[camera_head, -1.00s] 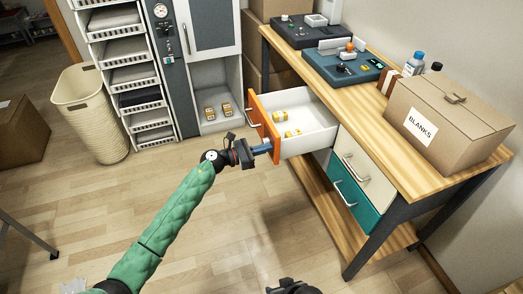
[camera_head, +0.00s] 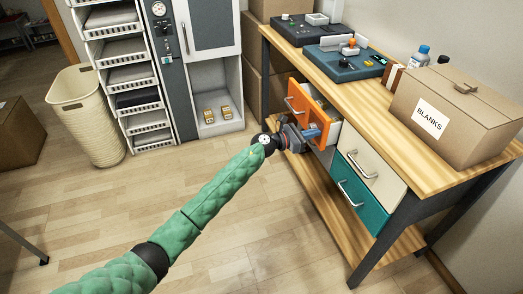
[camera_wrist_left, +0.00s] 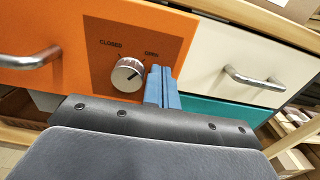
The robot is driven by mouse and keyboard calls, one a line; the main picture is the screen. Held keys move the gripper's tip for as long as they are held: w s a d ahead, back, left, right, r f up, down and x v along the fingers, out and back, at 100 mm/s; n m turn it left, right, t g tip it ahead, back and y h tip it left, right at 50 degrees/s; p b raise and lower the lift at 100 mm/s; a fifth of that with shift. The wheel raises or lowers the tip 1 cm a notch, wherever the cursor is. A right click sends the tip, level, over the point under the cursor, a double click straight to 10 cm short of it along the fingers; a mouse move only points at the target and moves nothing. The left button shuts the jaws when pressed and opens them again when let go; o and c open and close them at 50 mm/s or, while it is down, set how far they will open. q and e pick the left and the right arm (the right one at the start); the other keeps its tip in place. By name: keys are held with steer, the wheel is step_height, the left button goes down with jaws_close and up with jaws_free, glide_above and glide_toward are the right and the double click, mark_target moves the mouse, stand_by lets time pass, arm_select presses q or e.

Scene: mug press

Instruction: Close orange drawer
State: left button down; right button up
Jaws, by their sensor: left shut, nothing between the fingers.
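The orange drawer (camera_head: 298,106) is in the bench's upper row, still partly pulled out; a strip of its white inside shows behind the front. In the left wrist view, its orange front (camera_wrist_left: 160,40) has a silver handle (camera_wrist_left: 30,60) and a round knob (camera_wrist_left: 128,74) between the words CLOSED and OPEN. My left gripper (camera_head: 311,134) is shut and empty. Its blue fingertips (camera_wrist_left: 161,86) are at the drawer front, right of the knob, and seem to touch it. The gripper hides the lower right of the front in the head view.
A cream drawer (camera_head: 370,164) and a teal drawer (camera_head: 360,194) are to the right, both shut. The wooden bench top (camera_head: 350,98) holds a BLANKS box (camera_head: 455,105) and dark devices. A tall cabinet (camera_head: 215,75) stands behind.

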mark_target(330, 127)
arm_select(q)
steer(key=b+x, duration=0.2)
steer(key=x, duration=0.4)
steer(key=shift+f, duration=0.15)
steer(key=shift+w+d, duration=0.15)
steer(key=shift+d, duration=0.3)
steer(key=shift+r, duration=0.35)
steer(key=shift+d+r, duration=0.1)
steer(key=shift+r, duration=0.05)
